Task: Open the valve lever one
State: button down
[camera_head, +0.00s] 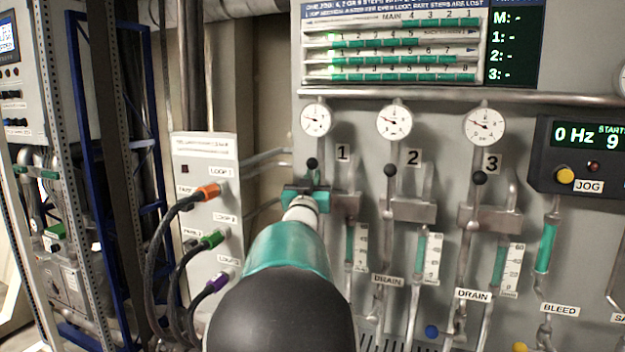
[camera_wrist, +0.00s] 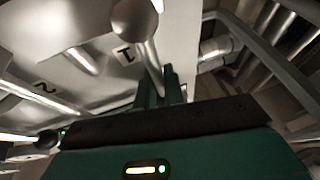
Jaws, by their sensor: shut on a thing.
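Valve lever one has a round dark knob (camera_head: 312,163) on a thin stem, below the left gauge and beside the label 1. It stands about upright. My gripper (camera_head: 306,190) is at the stem just below the knob, and my arm hides the lower part of valve one. In the wrist view the knob (camera_wrist: 135,20) is large, with its stem running down to my gripper's fingers (camera_wrist: 160,88). The fingers are shut on the lever stem; the exact contact is dark and hard to see.
Levers two (camera_head: 390,170) and three (camera_head: 479,178) stand to the right with similar knobs. Gauges (camera_head: 394,122) hang above. A white loop box (camera_head: 207,190) with orange, green and purple plugs and black cables stands at left. A blue frame (camera_head: 100,200) is farther left.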

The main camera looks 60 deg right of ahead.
jog(key=c, duration=1.5)
grip_release()
jog(key=shift+w+f, duration=0.2)
jog(key=shift+s+r, duration=0.1)
jog(key=shift+s, duration=0.05)
jog(key=v, duration=1.3)
jog(key=shift+s+a, duration=0.1)
jog(key=shift+a, duration=0.3)
